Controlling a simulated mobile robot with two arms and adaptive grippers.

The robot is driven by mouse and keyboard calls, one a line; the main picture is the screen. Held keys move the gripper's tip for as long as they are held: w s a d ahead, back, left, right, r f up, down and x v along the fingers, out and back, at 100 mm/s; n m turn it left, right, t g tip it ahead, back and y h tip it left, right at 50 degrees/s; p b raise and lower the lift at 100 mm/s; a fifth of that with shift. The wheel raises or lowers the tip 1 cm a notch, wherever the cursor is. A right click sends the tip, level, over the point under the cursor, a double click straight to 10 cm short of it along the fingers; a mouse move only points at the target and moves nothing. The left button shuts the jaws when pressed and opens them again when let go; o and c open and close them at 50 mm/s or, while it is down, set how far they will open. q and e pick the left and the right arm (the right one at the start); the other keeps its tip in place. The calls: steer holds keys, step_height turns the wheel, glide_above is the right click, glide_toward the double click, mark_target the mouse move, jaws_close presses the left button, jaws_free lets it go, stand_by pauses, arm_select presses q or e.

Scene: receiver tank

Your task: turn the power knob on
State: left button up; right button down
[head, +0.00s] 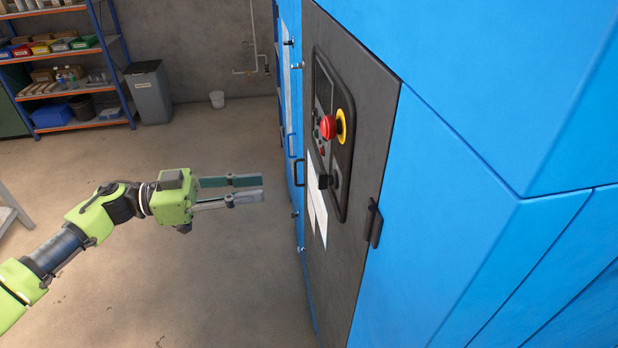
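The black power knob (324,181) sticks out from the lower part of the dark control panel (347,150) on the machine's grey door, below the red button. The panel is seen at a steep angle, so I cannot tell the knob's setting. My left gripper (263,189) is to the left of the knob and apart from it, its fingers pointing right towards the door. The two fingers are apart, with a teal inner face showing and nothing between them. My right gripper is out of view.
A red emergency button (328,127) on a yellow ring sits above the knob. White sheets (316,205) hang on the grey door, with a black handle (374,224) to the right. Blue cabinet walls (450,190) fill the right side. Open floor (190,280) lies left. Shelves (65,80) and a grey bin (149,92) stand behind.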

arm_select(q)
steer(key=p, duration=0.4)
glide_toward(337, 175)
steer(key=w+d+f, duration=0.1)
steer(key=w+d, duration=0.1)
steer(key=d, duration=0.2)
steer(key=shift+s+d+f, duration=0.1)
steer(key=shift+d+f, duration=0.2)
steer(key=shift+d, duration=0.05)
jaws_close()
